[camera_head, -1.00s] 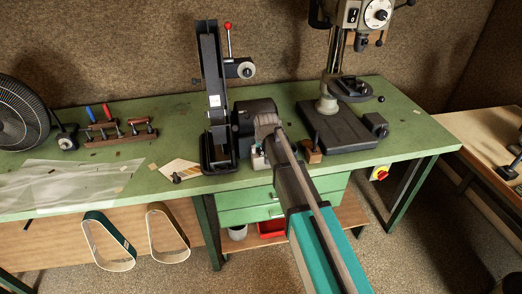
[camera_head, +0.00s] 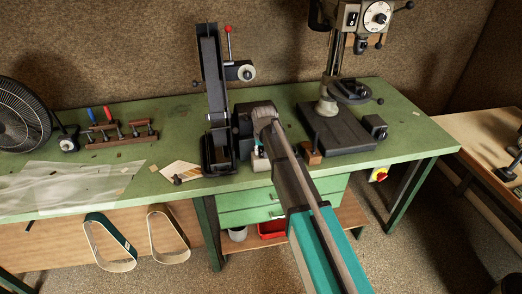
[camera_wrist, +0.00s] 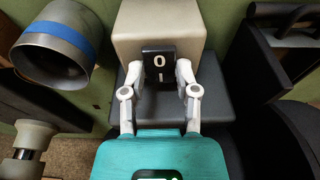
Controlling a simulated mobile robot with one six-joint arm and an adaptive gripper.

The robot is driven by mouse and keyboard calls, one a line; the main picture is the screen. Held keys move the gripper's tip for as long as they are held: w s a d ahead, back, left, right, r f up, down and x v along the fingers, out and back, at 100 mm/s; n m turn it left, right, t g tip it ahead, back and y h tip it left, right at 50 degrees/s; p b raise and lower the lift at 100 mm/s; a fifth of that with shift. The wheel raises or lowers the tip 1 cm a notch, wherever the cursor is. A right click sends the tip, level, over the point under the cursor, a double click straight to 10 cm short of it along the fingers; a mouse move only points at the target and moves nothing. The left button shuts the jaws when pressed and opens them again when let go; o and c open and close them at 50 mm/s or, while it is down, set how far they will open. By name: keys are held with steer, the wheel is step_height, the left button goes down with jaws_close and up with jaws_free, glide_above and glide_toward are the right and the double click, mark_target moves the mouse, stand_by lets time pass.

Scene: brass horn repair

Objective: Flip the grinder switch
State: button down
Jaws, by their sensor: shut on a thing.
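The grinder (camera_head: 212,85) is a tall dark belt machine standing on the green workbench. A pale box (camera_wrist: 160,25) at its base carries a black rocker switch (camera_wrist: 159,66) marked 0 and I in the wrist view. My gripper (camera_wrist: 159,75) has one light finger on each side of the switch, shut on it. In the head view my arm reaches over the bench's front edge and largely hides the gripper and the switch; part of the pale box (camera_head: 261,165) shows there.
A drill press (camera_head: 345,125) stands to the right, with a small wooden block (camera_head: 312,157) beside its base. A fan (camera_head: 20,115) and a clear plastic sheet (camera_head: 70,185) are at left. In the wrist view, a blue-banded metal tube (camera_wrist: 57,45) is close at left.

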steer(key=shift+w+g, duration=0.25)
steer(key=shift+g, duration=0.65)
steer(key=shift+h, duration=0.3)
steer(key=shift+s+g, duration=0.1)
steer(key=shift+g, duration=0.2)
steer(key=shift+c, duration=1.8)
jaws_free()
